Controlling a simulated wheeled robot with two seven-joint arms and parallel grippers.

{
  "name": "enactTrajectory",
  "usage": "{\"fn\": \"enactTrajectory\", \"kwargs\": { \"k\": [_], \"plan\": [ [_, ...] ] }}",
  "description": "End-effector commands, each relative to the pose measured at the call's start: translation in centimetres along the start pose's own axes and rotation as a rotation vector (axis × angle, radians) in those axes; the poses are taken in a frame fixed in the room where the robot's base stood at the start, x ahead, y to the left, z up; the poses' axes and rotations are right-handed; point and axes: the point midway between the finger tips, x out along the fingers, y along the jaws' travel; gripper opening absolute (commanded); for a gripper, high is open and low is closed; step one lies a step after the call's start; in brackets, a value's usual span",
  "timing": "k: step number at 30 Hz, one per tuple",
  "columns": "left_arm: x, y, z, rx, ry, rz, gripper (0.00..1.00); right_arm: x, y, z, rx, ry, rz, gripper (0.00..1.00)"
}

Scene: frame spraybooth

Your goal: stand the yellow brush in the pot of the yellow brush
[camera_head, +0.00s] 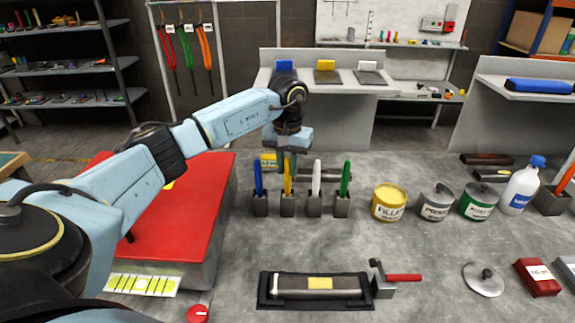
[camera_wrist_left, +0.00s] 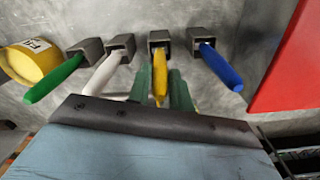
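The yellow brush (camera_head: 287,178) stands upright in its dark square pot (camera_head: 287,206), second from the left in a row of pots. In the left wrist view the brush (camera_wrist_left: 160,84) rises from its pot (camera_wrist_left: 159,40). My left gripper (camera_head: 288,162) is directly above that pot, pointing down. Its two greenish fingers (camera_wrist_left: 162,85) are on either side of the brush handle. I cannot tell whether they touch the handle or leave a small gap. My right gripper is not in view.
A blue brush (camera_head: 258,178) stands left of the yellow one; white (camera_head: 316,178) and green (camera_head: 345,178) brushes stand right, each in a pot. A yellow filler tin (camera_head: 388,203) is further right. A red-topped block (camera_head: 195,225) lies left.

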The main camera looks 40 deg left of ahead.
Motion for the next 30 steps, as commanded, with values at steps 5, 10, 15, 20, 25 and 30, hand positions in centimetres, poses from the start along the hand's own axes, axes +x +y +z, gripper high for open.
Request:
{"fn": "enactTrajectory", "kwargs": {
  "k": [5, 10, 15, 20, 25, 30],
  "plan": [
    [0.0, 0.0, 0.0, 0.000, 0.000, 0.000, 0.42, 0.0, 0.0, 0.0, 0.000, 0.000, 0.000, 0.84],
    [0.0, 0.0, 0.0, 0.000, 0.000, 0.000, 0.42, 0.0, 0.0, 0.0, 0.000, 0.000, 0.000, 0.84],
    [-0.6, 0.0, 0.0, 0.000, 0.001, 0.000, 0.42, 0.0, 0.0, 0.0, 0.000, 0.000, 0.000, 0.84],
    [-3.2, 0.0, -0.1, 0.000, 0.005, 0.001, 0.42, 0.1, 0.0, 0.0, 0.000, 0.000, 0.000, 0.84],
    [-7.2, 0.0, -0.1, -0.001, 0.005, 0.002, 0.42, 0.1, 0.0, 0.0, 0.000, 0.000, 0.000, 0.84],
    [-10.7, 0.0, -0.1, 0.000, 0.004, 0.001, 0.42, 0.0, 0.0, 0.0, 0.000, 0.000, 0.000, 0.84]
  ]
}}
